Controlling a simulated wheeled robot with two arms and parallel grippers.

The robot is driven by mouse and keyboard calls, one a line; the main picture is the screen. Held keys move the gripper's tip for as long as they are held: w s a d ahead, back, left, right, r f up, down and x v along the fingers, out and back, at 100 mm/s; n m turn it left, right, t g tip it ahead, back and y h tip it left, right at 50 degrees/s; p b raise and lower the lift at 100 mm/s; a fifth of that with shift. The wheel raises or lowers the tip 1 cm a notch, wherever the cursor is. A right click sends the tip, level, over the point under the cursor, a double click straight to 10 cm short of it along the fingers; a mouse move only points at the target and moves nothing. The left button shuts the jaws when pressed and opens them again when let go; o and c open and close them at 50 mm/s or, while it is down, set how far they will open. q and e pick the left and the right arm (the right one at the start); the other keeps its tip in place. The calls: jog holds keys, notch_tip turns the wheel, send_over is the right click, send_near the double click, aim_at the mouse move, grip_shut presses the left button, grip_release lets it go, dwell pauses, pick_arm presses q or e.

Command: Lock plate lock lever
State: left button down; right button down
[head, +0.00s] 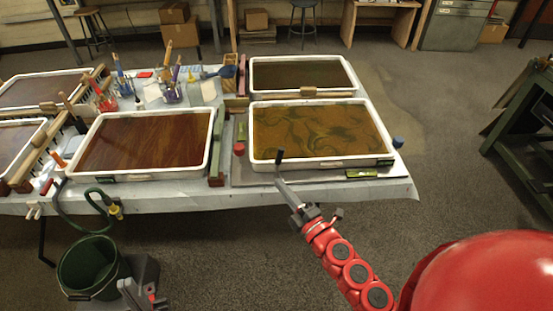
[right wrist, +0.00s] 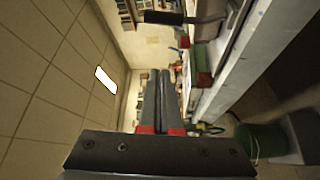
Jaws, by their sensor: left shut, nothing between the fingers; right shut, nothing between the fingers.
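The lever (head: 279,156), with a black grip, stands upright at the front edge of the right front tray (head: 262,163). In the right wrist view its black grip (right wrist: 164,18) lies at the top, on a thin grey rod. My right gripper (head: 282,188) is shut and empty, its fingers pointing up toward the table's front edge, just below the lever grip. In the right wrist view its fingers (right wrist: 160,80) are together, apart from the grip. My left gripper (head: 132,288) is low at the bottom left, beside the green bucket, shut and empty.
A red knob (head: 239,149) and a blue knob (head: 398,142) flank the tray. Another tray (head: 212,155) is to the left. The green bucket (head: 88,268) stands on the floor.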

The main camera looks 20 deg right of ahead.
aim_at(279, 163)
jog(key=shift+w, duration=0.15)
jog(key=p+x, duration=0.2)
jog(key=x, duration=0.8)
jog(key=shift+s+d+f, duration=0.15)
jog(key=shift+d+f, duration=0.05)
jog(key=shift+d, duration=0.75)
jog(key=shift+s+d+f, duration=0.15)
jog(key=shift+d+f, duration=0.05)
jog(key=shift+d, duration=0.75)
jog(key=shift+b, duration=0.35)
jog(key=shift+s+d+m+b, duration=0.1)
jog(key=shift+d+m+b, duration=0.3)
jog(key=shift+b, duration=0.1)
